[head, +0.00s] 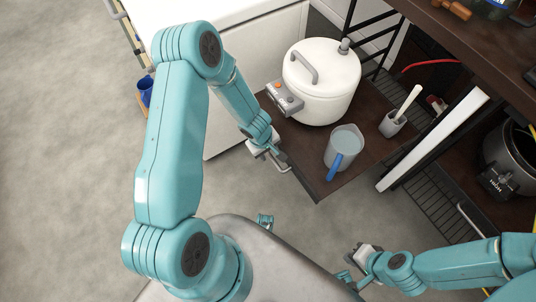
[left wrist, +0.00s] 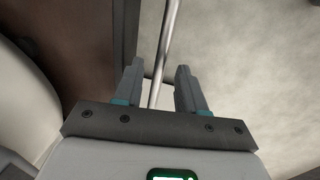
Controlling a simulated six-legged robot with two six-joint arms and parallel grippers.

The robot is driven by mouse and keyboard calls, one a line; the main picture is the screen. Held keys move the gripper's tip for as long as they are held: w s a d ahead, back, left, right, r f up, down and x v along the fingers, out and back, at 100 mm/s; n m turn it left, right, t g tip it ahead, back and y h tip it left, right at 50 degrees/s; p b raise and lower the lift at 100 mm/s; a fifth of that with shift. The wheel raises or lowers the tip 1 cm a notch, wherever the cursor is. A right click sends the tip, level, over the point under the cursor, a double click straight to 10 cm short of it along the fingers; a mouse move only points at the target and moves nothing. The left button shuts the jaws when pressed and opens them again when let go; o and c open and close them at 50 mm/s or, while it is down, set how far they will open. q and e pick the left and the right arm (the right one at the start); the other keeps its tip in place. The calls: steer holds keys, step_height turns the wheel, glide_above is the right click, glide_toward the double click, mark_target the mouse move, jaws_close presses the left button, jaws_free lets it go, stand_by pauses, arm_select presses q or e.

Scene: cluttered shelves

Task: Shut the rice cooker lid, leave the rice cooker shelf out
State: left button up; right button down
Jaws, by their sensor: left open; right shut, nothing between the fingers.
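The white rice cooker (head: 322,92) stands on a dark brown shelf (head: 310,165) that is pulled out. Its lid (head: 326,62), with a grey handle on top, looks down flat on the body. My left gripper (head: 280,164) is open at the shelf's front left edge, below the cooker's button panel. In the left wrist view, a thin metal bar (left wrist: 168,45) runs between the open fingers of the left gripper (left wrist: 160,75); whether they touch it I cannot tell. My right gripper (head: 352,260) is shut and empty, low in front of the shelf, apart from it.
A clear jug (head: 345,142) with a blue handle stands at the shelf's front. A grey holder (head: 391,124) with a white utensil is to its right. A black pot (head: 508,160) sits in the rack at the right.

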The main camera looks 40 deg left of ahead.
arm_select(q)
steer(key=shift+f, duration=0.25)
jaws_close()
steer(key=s+a+b, duration=0.2)
steer(key=s+b, duration=0.2)
steer(key=s, duration=0.1)
steer(key=shift+s+a, duration=0.15)
steer(key=shift+s, duration=0.15)
jaws_free()
steer(key=shift+s, duration=0.1)
